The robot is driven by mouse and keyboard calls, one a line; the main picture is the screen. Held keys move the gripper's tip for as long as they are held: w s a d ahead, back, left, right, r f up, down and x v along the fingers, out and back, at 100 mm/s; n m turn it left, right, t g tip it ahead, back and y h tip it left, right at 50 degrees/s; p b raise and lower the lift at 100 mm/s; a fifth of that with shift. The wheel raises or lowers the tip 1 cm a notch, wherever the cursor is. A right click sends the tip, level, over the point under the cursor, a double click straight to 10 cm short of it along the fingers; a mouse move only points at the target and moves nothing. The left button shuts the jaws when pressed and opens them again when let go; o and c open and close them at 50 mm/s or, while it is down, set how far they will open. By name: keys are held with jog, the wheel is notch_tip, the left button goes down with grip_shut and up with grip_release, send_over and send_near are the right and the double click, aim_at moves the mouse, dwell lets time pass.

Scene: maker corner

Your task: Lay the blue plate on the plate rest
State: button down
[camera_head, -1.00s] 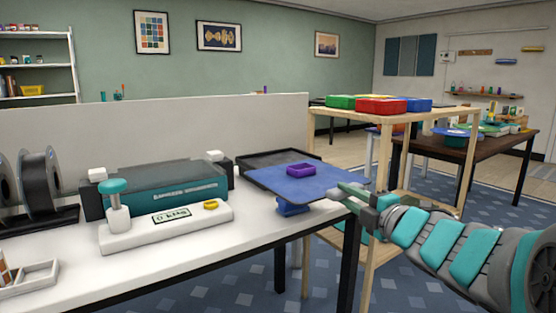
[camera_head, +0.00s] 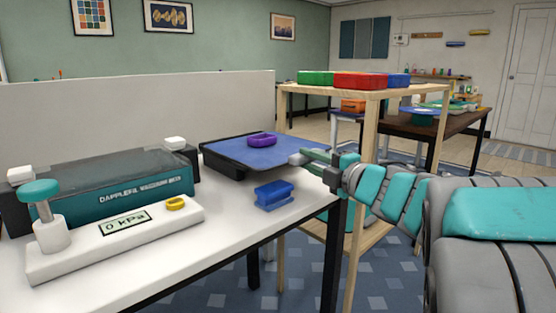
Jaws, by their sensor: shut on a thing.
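The blue plate (camera_head: 284,154) is a flat, thin square at the back right of the white table. A small purple ring-shaped piece (camera_head: 262,139) lies on it. My gripper (camera_head: 304,158) is shut on the plate's right edge. The plate is level over a black, low-rimmed tray (camera_head: 222,168), which looks like the plate rest. The tray's near-left rim shows, and the plate covers most of the rest. I cannot tell whether the plate touches it or hangs just above.
A blue block (camera_head: 274,194) stands on the table in front of the tray. A teal machine (camera_head: 120,190) and a white pump unit with a gauge (camera_head: 115,240) fill the left. A wooden stand (camera_head: 372,92) with coloured bins rises behind my arm. A white partition (camera_head: 130,118) backs the table.

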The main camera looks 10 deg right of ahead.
aim_at(297, 147)
jog(key=w, duration=0.5)
jog(key=w+f, duration=0.1)
jog(key=w, duration=0.9)
jog(key=shift+f+p, duration=0.2)
jog(key=shift+p, duration=0.1)
jog(key=shift+w+f+b, duration=0.1)
jog(key=shift+f+b, duration=0.2)
jog(key=shift+f, duration=1.55)
jog(key=c, duration=0.7)
grip_release()
jog(key=shift+c, duration=0.2)
jog(key=shift+r, duration=0.2)
jog(key=v, duration=1.2)
jog(key=shift+f, duration=0.2)
jog(key=shift+d, duration=0.1)
